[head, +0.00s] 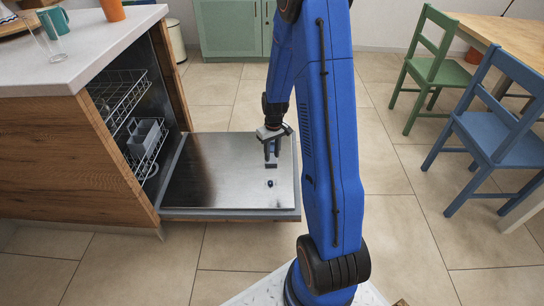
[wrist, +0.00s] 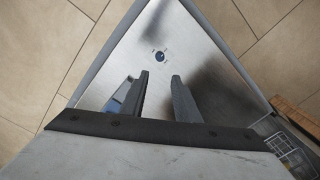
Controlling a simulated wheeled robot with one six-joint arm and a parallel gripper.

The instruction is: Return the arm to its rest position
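My blue arm (head: 325,120) is bent upward and reaches out over the open dishwasher door. My gripper (head: 271,156) points down above the door's metal inner face (head: 220,165), close to its right side. In the wrist view my gripper (wrist: 160,76) shows two dark fingers standing apart, with nothing between them. A small round dark knob (wrist: 159,57) on the door shows just beyond the fingertips; the knob also shows in the head view (head: 270,184). The exact height of the fingers over the door is hard to tell.
The dishwasher's lower rack (head: 145,140) holds a grey basket. The counter (head: 95,50) carries a glass, a teal mug (head: 54,21) and an orange cup (head: 112,10). A green chair (head: 432,70) and a blue chair (head: 495,130) stand by a table at right. Tiled floor between is clear.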

